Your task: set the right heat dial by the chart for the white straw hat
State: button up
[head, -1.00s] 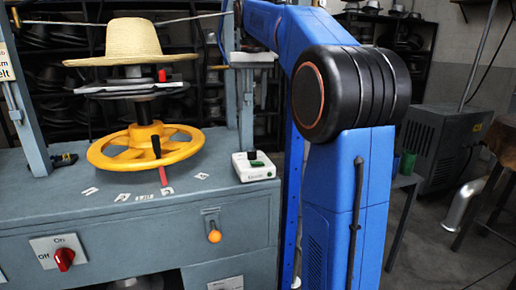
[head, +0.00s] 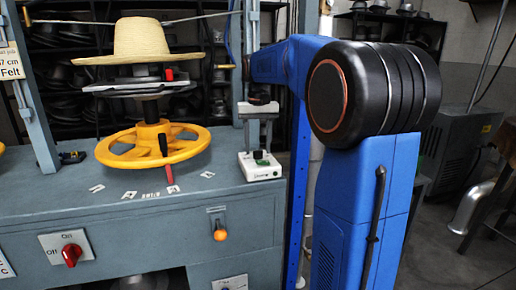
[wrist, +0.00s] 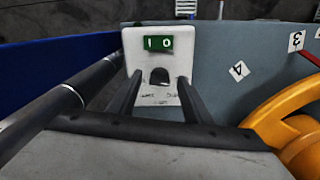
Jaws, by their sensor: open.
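A straw-coloured hat (head: 142,40) sits on the press head. A partly cut-off sign (head: 10,62) at the left edge reads "Felt"; no straw entry is legible. No dial I can make out is clearly marked as a heat dial. A red knob (head: 71,254) on a plate marked On and Off is on the bench front. My gripper (head: 258,148) is open above a white box (head: 262,172) with a green rocker switch (head: 261,158). In the wrist view, my fingers (wrist: 158,100) are apart over the white box, and the green switch (wrist: 158,43) shows beyond them.
A yellow handwheel (head: 110,153) stands left of the box, under the press. Several small numbered tags, such as one marked 4 (wrist: 239,71), lie on the bench top (head: 60,195). An orange-knobbed lever (head: 220,235) is on the bench front. A metal post (head: 250,80) rises behind the box.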

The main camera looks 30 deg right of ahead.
jog(key=shift+f, duration=0.45)
jog(key=c, duration=1.1)
jog(key=shift+o, duration=0.2)
jog(key=m, duration=0.4)
jog(key=shift+w+a+m, duration=0.1)
jog(key=shift+m, duration=1.8)
